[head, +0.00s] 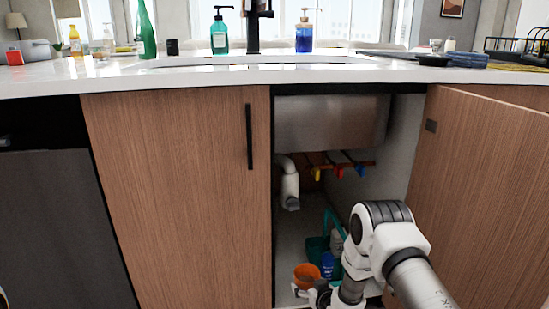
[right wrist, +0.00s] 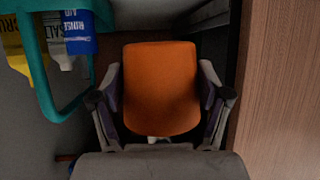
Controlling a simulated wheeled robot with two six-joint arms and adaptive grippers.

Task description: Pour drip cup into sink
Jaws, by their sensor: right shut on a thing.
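The drip cup is the orange cup (head: 306,275) low in the open cabinet under the sink in the head view. In the right wrist view the orange cup (right wrist: 160,88) fills the space between the two fingers. My right gripper (right wrist: 160,100) is shut on it, one finger on each side. In the head view my right gripper (head: 318,295) is partly hidden by my own arm. The sink (head: 250,63) is set in the countertop above; its inside barely shows. The underside of its basin (head: 330,120) shows inside the cabinet. My left gripper is not in view.
A teal caddy (right wrist: 45,90) with bottles stands beside the cup. A white drain pipe (head: 288,185) hangs above. The right cabinet door (head: 490,190) is open; the left door (head: 180,190) is closed. Soap bottles (head: 221,32) and a dark faucet (head: 253,25) stand behind the sink.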

